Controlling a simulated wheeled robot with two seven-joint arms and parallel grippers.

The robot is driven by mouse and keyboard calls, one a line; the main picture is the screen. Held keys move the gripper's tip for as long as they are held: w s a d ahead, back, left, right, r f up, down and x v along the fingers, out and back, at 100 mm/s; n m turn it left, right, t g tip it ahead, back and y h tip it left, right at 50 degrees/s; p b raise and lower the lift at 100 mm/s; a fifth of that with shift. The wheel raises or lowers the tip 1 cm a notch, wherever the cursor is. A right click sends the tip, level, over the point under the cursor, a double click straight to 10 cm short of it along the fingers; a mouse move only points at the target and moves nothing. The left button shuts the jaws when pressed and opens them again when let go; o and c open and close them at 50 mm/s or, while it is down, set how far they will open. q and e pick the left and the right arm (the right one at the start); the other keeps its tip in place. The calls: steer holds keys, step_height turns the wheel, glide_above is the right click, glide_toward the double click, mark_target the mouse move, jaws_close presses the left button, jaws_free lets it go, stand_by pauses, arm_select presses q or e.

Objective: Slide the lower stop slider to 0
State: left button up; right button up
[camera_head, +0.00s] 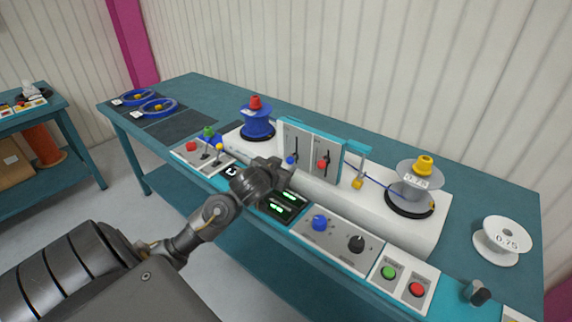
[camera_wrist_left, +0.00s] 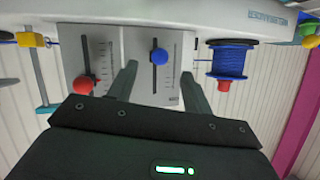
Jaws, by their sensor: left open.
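The upright panel (camera_head: 306,150) carries two vertical sliders with scales. The blue slider knob (camera_head: 291,159) sits low in the left slot in the head view. The red slider knob (camera_head: 322,164) is in the right slot. In the wrist view the panel is upside down, with the blue knob (camera_wrist_left: 159,57) on the right and the red knob (camera_wrist_left: 83,85) on the left. My left gripper (camera_head: 281,165) is open before the panel. Its fingers (camera_wrist_left: 157,84) point toward the panel on either side of the blue slider's line; contact cannot be told. The scale labels are too small to read.
A blue reel (camera_head: 257,121) stands left of the panel, a grey reel (camera_head: 419,182) right of it. A white spool (camera_head: 502,241) lies at the right.

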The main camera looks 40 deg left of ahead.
mark_target(289, 162)
arm_select(q)
steer(key=shift+x, duration=2.55)
steer(key=shift+c, duration=0.4)
steer(key=c, duration=1)
steer(key=o, duration=0.3)
steer(key=shift+c, duration=1)
steer(key=shift+f+b, duration=0.65)
steer(key=shift+f, duration=0.45)
steer(key=shift+c, duration=0.2)
steer(key=o, duration=1)
